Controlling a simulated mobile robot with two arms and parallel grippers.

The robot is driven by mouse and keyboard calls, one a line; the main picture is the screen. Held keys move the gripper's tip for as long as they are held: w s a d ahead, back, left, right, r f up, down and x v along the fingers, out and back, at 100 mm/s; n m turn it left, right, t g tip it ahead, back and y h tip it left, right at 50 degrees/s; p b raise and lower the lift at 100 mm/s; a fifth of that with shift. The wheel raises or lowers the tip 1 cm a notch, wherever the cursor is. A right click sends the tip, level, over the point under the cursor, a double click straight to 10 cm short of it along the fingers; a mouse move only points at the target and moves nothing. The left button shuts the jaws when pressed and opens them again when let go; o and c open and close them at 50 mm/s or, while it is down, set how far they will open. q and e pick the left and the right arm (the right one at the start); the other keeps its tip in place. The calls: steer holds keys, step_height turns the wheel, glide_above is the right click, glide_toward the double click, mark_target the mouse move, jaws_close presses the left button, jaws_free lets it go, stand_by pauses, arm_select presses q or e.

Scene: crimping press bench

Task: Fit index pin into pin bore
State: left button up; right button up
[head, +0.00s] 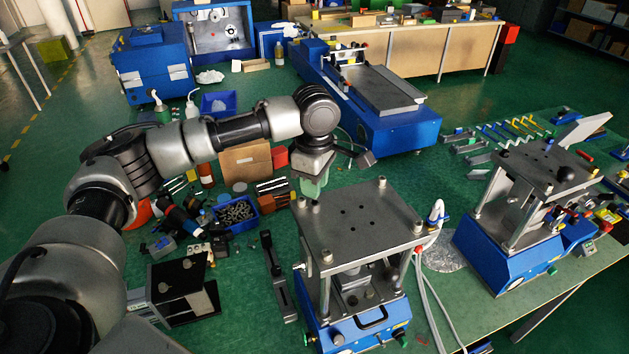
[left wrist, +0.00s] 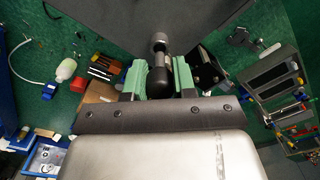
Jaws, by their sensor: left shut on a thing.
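My left gripper (head: 312,196) is at the back left corner of the near press's top plate (head: 355,232). In the left wrist view its green fingers (left wrist: 160,82) are closed on the index pin (left wrist: 159,76), which has a black rounded body and a steel end. The steel end points towards the plate, whose dark grey face fills the top of that view. The pin is hidden by the fingers in the head view. The plate has several small dark holes; I cannot tell which is the pin bore, or whether the pin touches the plate. My right gripper is not in view.
A second blue press (head: 530,215) stands at the right. A blue bin of small parts (head: 236,213) and loose tools lie left of the near press. Clear hoses (head: 428,290) run down its right side. A black bracketed block (head: 183,290) stands front left.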

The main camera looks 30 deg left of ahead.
arm_select(q)
steer(key=shift+f, duration=1.7)
stand_by(0.5)
steer(key=o, duration=0.9)
steer(key=shift+f, duration=0.1)
steer(key=shift+o, duration=0.5)
steer(key=shift+w+f, duration=0.1)
steer(key=shift+f, duration=0.05)
steer(key=shift+d, duration=0.1)
step_height(320, 180, up, 10)
steer(key=b, duration=0.3)
steer(key=shift+w, duration=0.15)
steer(key=shift+r, duration=0.75)
